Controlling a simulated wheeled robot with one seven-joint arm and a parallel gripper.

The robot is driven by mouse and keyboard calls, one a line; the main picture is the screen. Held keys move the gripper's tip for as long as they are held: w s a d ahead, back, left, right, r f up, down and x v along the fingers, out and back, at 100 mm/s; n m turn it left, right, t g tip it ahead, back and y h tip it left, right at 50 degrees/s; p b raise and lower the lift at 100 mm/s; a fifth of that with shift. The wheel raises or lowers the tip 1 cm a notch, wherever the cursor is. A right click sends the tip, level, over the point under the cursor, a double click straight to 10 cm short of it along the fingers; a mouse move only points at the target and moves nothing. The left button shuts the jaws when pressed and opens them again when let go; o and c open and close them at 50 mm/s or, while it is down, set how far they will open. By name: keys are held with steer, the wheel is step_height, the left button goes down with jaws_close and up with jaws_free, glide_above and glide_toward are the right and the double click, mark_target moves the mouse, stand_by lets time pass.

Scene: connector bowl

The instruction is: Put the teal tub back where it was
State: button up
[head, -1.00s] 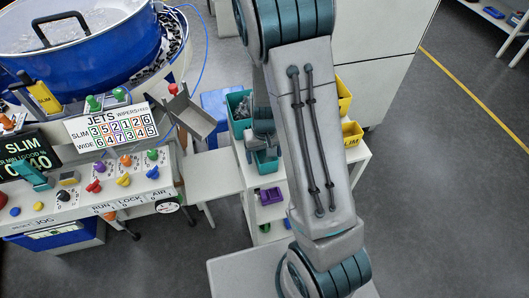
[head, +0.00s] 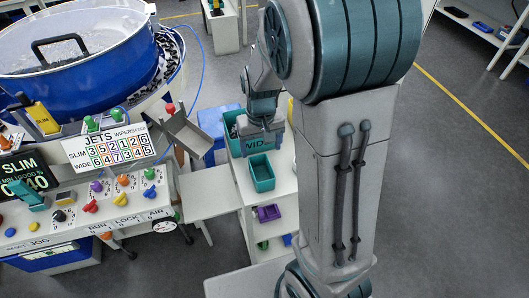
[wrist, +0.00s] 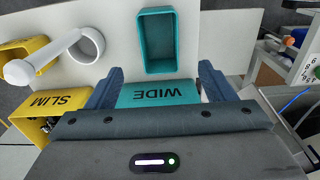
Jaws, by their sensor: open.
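My gripper (head: 258,146) is open over the white shelf unit. In the wrist view its two fingers (wrist: 160,82) stand apart on either side of a teal tub's face marked WIDE (wrist: 158,94). Whether they touch that tub cannot be told, and my gripper body hides most of it. A second teal tub (head: 262,180), empty, sits on the white top just in front of my gripper. It also shows in the wrist view (wrist: 145,42), beyond the fingertips and apart from them.
A yellow tub marked SLIM (wrist: 58,100) and a white rod with a ring end (wrist: 50,58) lie left in the wrist view. A purple bin (head: 268,212) is on the shelf below. The control panel (head: 90,210) and blue bowl (head: 75,75) stand left.

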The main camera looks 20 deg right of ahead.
steer(key=s+r+t, duration=0.3)
steer(key=s+r, duration=0.9)
steer(key=s, duration=0.2)
steer(key=shift+s, duration=0.25)
stand_by(0.6)
